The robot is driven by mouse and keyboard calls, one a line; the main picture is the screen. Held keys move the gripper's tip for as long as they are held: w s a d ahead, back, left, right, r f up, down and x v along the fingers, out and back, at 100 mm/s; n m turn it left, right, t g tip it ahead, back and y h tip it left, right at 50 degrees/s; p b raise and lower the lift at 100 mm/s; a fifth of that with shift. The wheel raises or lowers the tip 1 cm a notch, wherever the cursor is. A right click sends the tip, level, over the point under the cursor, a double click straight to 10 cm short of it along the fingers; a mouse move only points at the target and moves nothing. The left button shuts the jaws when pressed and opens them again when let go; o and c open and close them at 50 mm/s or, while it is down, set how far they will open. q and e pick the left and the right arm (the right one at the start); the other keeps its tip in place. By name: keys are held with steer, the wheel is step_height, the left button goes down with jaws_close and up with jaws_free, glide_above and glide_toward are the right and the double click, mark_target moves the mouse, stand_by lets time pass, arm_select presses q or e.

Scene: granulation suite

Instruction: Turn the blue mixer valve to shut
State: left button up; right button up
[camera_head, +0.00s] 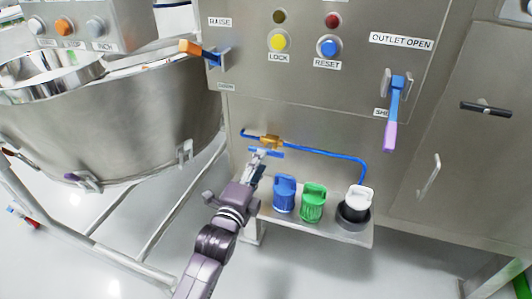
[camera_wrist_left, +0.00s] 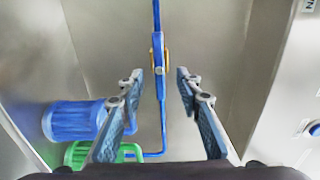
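A brass valve body (camera_head: 270,141) with a blue handle (camera_head: 266,152) sits on a thin blue pipe (camera_head: 325,153) on the front of the steel machine. The handle looks roughly in line with the pipe. My left gripper (camera_head: 262,160) reaches up to it from below. In the left wrist view, my left gripper (camera_wrist_left: 158,76) is open, with its fingers apart on either side of the blue handle (camera_wrist_left: 159,82). The brass shows behind the handle. I see a gap on both sides, and contact cannot be told. My right gripper is not in view.
A shelf (camera_head: 330,233) below carries a blue canister (camera_head: 285,194), a green canister (camera_head: 313,203) and a black, white-topped one (camera_head: 355,207). A steel bowl (camera_head: 110,120) stands left. A purple-tipped blue lever (camera_head: 396,100), labelled OUTLET OPEN, hangs right of the button panel.

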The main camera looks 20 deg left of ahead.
mark_target(268, 149)
arm_select(q)
steer(key=shift+w+d+b, duration=0.1)
steer(key=shift+w+b, duration=0.45)
steer(key=shift+w, duration=2.5)
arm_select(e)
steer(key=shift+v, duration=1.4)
arm_select(q)
steer(key=shift+c, duration=0.5)
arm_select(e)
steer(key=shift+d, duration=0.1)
arm_select(q)
steer(key=shift+f, duration=0.1)
jaws_close()
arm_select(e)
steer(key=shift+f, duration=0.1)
